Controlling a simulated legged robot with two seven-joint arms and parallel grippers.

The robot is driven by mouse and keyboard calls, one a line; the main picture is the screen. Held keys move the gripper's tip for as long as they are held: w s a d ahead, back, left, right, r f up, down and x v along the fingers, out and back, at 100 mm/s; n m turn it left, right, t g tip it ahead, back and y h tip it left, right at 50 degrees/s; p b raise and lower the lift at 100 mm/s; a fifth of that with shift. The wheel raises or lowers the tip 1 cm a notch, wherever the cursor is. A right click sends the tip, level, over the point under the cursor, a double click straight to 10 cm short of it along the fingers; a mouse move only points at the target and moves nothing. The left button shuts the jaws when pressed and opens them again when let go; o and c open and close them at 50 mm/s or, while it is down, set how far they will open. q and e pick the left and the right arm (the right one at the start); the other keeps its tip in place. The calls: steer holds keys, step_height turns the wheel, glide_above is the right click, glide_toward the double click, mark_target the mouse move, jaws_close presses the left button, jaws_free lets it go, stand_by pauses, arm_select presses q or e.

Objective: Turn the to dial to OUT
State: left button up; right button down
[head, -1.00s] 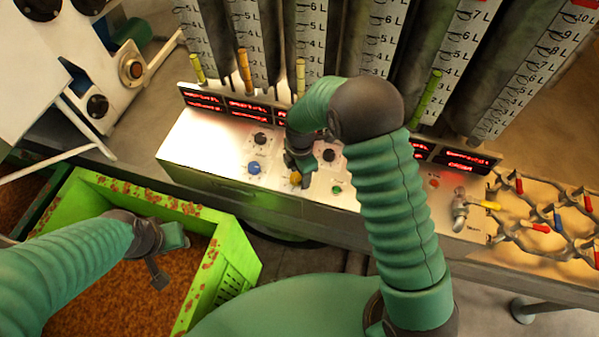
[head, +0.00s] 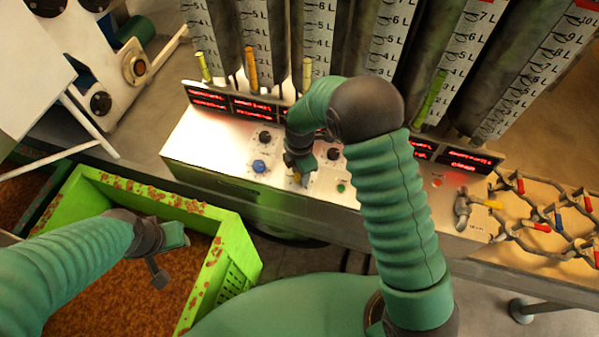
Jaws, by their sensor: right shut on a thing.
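The steel control panel (head: 215,150) carries several small dials. A yellow dial (head: 297,178) is at the front, mostly hidden by my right gripper (head: 299,174), which comes down on it from above and is shut on it. A blue dial (head: 259,166) is to its left, with a black dial (head: 264,136) behind that. Another black dial (head: 333,154) is just right of my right wrist. The dial labels and the yellow dial's pointer are too small or hidden to read. My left gripper (head: 166,258) hangs over the green crate, away from the panel; its jaw gap is unclear.
The green crate (head: 232,250) of orange-brown bits stands at the lower left. Red displays (head: 255,108) and tall graduated columns rise behind the dials. A tap (head: 462,208) and a rack with coloured handles (head: 541,227) are on the right. A green button (head: 341,187) is close to my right gripper.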

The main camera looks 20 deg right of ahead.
steer(key=shift+w+d+r, duration=0.1)
steer(key=shift+w, duration=0.05)
stand_by(0.7)
steer(key=c, duration=1.3)
jaws_free()
steer(key=shift+c, duration=0.2)
steer(key=o, duration=0.4)
step_height(320, 180, up, 17)
steer(key=shift+f+b, duration=0.2)
steer(key=shift+b, duration=0.35)
